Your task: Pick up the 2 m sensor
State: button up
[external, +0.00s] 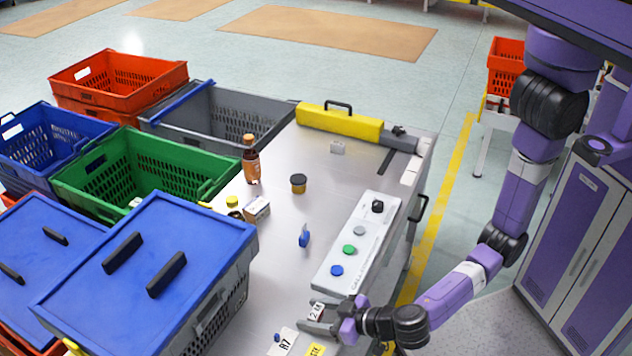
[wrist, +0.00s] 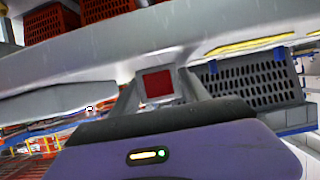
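A small white piece marked like "2 M" (external: 316,311), which looks like the 2 m sensor, is at the near end of the grey table. My gripper (external: 318,315) is low over the table there, with one finger on each side of the piece. In the wrist view a dark red square face (wrist: 157,85) shows between two grey finger-like parts; I cannot tell whether it is the same piece. Whether the fingers touch the piece or leave a gap is too small to see.
A light panel with coloured buttons (external: 372,232) lies just beyond my gripper. A blue part (external: 304,237), a dark jar (external: 298,184) and a brown bottle (external: 251,160) stand farther back. Blue-lidded totes (external: 190,225) are on the left.

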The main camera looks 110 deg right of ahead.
jog(key=c, duration=0.9)
jog(key=shift+r, duration=0.1)
